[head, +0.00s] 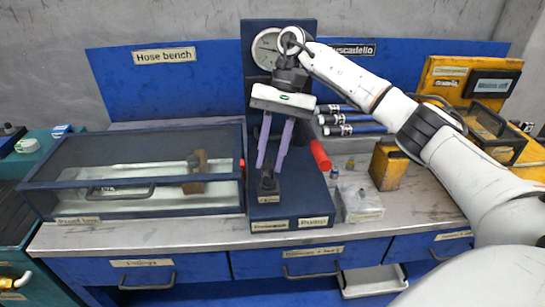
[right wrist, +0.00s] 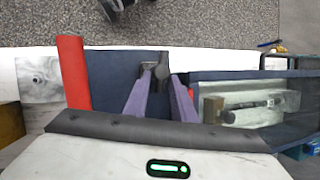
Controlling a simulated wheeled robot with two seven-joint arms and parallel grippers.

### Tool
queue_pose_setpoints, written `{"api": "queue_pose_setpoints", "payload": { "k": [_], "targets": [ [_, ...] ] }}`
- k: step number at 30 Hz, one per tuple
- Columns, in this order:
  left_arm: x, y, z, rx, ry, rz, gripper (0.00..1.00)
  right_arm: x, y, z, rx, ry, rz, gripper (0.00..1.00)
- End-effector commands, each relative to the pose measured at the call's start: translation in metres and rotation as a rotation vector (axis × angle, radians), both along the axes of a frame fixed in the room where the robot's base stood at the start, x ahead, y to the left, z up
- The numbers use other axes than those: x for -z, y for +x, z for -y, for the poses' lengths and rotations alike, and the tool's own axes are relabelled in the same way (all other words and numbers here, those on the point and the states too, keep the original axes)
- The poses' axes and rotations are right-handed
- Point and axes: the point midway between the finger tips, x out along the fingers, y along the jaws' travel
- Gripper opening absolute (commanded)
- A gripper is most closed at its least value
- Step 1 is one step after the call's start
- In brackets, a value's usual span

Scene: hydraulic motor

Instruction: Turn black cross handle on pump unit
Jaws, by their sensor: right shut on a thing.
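The pump unit (head: 290,203) is a dark blue stand on the bench with a round gauge (head: 266,48) at the top of its back panel. My right gripper (head: 269,170) points down in front of that panel, its two purple fingers closing towards the black cross handle (head: 268,186) low on the unit. In the right wrist view the fingertips (right wrist: 156,80) meet at the black handle (right wrist: 161,71). The gripper is shut on it. The fingers hide part of the handle, so its exact angle is hard to tell. My left gripper is in neither view.
A red lever (head: 320,155) stands just right of the fingers and also shows in the right wrist view (right wrist: 73,72). A clear-lidded case (head: 130,206) is close on the left. A small clear block (head: 359,201) and a yellow box (head: 389,166) stand to the right.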

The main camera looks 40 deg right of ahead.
Motion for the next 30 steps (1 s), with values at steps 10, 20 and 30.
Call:
{"api": "queue_pose_setpoints", "payload": {
  "k": [10, 20, 30],
  "targets": [
    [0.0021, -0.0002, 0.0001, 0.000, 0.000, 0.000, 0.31, -0.0008, 0.0018, -0.0011, -0.087, 0.000, 0.003, 0.01],
    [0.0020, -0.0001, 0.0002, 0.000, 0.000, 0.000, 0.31, -0.0007, 0.0018, -0.0010, -0.092, 0.000, 0.003, 0.01],
    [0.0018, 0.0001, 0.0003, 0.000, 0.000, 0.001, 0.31, -0.0003, 0.0017, -0.0010, -0.090, 0.000, 0.002, 0.42]
  ]
}}
